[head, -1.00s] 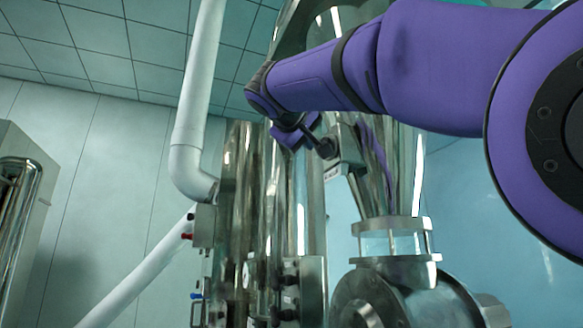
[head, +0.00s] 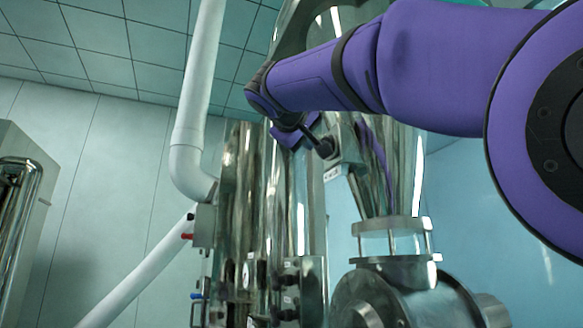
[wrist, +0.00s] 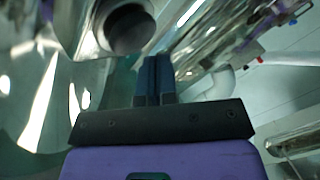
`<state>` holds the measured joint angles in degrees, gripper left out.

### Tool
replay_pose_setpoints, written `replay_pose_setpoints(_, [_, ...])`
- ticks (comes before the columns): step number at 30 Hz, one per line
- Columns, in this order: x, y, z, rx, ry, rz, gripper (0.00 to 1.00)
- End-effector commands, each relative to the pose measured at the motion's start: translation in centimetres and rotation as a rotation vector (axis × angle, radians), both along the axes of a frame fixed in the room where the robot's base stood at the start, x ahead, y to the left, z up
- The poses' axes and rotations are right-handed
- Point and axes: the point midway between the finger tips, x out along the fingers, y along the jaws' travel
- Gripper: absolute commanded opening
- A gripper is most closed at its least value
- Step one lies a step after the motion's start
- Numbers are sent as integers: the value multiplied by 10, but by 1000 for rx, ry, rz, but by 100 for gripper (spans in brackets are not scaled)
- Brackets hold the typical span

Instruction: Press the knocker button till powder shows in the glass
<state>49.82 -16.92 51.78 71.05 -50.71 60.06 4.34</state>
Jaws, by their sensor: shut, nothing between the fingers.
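The sight glass (head: 391,242) is a clear short cylinder between metal flanges under the steel cone, right of centre in the head view. It looks pale and see-through, with no powder visible. A grey box (head: 346,150) with a small label is on the cone's left side. The knocker button is a dark round knob (head: 325,148) at this box; it looks large at the top of the wrist view (wrist: 130,28). My gripper (wrist: 158,58) is shut and empty, its dark fingertips just beside and below the knob in the wrist view. I cannot tell whether they touch it.
Tall shiny steel columns (head: 265,200) stand left of the cone. A white pipe (head: 190,130) runs down at their left. A round steel housing (head: 375,300) sits below the glass. A steel cabinet (head: 25,215) is at the far left.

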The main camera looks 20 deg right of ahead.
Motion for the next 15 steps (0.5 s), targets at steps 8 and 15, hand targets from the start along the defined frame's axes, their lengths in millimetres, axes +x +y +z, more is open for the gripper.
replay_pose_setpoints(8, [0, -1, 0, 0, 0, 0, 0])
replay_pose_setpoints(15, [0, -8, 0, 0, 0, 0, 0])
